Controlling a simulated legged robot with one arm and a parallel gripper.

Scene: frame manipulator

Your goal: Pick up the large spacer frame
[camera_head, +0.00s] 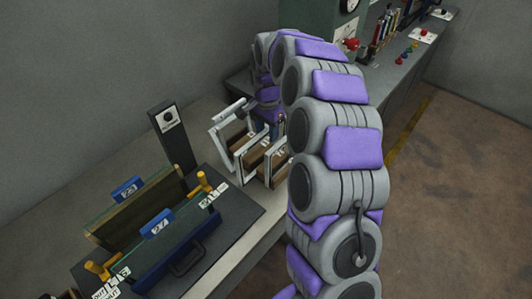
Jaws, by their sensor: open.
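Light-grey rectangular frames with brown wooden parts stand on the bench at the picture's centre. The left frame (217,140) looks the taller; a second frame (249,165) stands nearer and to its right. I cannot tell for certain which is the large spacer frame. My gripper (276,127) is at the end of my purple and grey arm, just behind and right of these frames. It is open. Its fingertips are small and partly hidden, and I cannot tell whether they touch or surround a frame bar.
A dark board (243,205) holds a glass-sided tank with blue tags 27 and 23 (128,187), yellow clamps and a black handle. A dark upright post (172,138) stands behind it. Floor lies right.

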